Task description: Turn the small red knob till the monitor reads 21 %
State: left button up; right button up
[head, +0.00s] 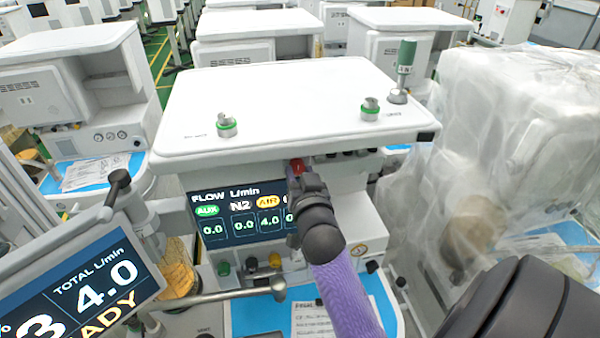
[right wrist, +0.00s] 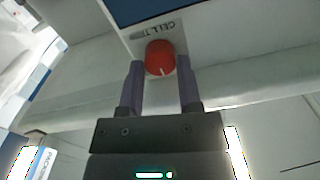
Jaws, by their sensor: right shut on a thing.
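The small red knob (head: 297,165) sits under the front edge of the middle cart's top, at the upper right of the flow display. In the right wrist view the red knob (right wrist: 160,58) has a white mark at its lower edge, and a label reading "CELL" and more is beside it. My right gripper (head: 300,176) is shut on the knob, one finger on each side of it. The monitor (head: 95,285) at the lower left shows "TOTAL L/min 4.0", "READY" and a large figure ending in 3; its left part is cut off. My left gripper is not in view.
The flow display (head: 240,212) on the cart reads 0.0, 0.0 and 4.0, with another value partly hidden. Green, black and orange knobs (head: 250,264) lie below it. A plastic-covered cart (head: 500,140) stands close on the right. A metal bar (head: 215,297) crosses the lower front.

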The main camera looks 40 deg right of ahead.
grip_shut()
jog(key=shift+r+n, duration=0.1)
jog(key=shift+n, duration=0.5)
jog(key=shift+n+p, duration=0.4)
jog(key=shift+n, duration=0.6)
jog(key=o, duration=0.8)
grip_release()
jog(key=shift+c, duration=0.2)
